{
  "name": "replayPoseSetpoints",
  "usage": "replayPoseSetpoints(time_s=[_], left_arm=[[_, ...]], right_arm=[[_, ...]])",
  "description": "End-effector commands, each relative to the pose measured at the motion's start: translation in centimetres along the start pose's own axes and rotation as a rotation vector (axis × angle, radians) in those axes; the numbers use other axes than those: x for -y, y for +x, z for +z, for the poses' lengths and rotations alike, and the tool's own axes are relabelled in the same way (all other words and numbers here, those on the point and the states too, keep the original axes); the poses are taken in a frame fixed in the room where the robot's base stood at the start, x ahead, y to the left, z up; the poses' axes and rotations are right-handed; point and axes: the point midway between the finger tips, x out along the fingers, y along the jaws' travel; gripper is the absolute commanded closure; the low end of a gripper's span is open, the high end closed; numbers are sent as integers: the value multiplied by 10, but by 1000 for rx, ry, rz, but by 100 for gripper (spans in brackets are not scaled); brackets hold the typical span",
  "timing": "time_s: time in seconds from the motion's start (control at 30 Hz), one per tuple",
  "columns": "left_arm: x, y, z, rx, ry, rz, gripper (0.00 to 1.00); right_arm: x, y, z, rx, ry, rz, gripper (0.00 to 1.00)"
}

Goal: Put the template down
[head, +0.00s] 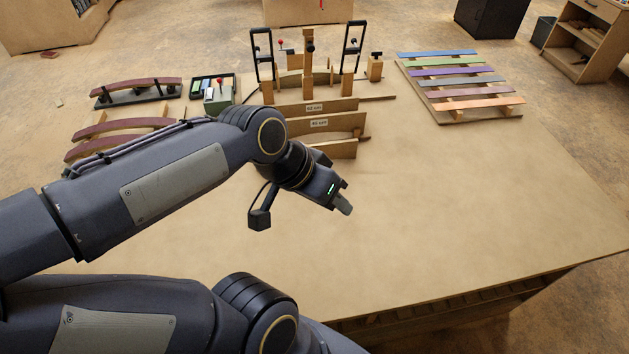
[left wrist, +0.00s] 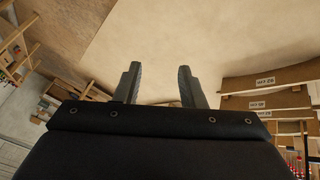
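My left gripper (head: 344,203) hangs above the table in front of the template rack. In the left wrist view its two fingers (left wrist: 160,78) are apart with nothing between them. Curved wooden templates with white number labels stand on edge in the rack; one is the upper labelled template (head: 338,105), another the lower labelled template (head: 345,122). Labelled templates (left wrist: 290,75) also show at the right of the left wrist view, apart from the fingers. My arm partly hides the rack's left side. My right gripper is not in view.
The table (head: 450,190) is bare in the middle and right. Coloured strips (head: 460,70) lie on a slatted rack at the back right. Dark red curved pieces (head: 135,88) lie at the back left, beside a small tray of tools (head: 215,90). A clamping fixture (head: 308,60) stands behind the templates.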

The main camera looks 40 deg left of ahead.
Motion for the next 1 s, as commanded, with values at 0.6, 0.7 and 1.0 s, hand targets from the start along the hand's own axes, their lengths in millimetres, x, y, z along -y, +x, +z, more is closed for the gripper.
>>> replayPoseSetpoints(time_s=[0.6,0.7,1.0], left_arm=[[282,151,-192,247,588,-60,64],[321,179,-186,268,647,-48,64],[360,216,-173,287,710,-34,64]], right_arm=[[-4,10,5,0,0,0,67],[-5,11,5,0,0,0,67],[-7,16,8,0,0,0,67]])
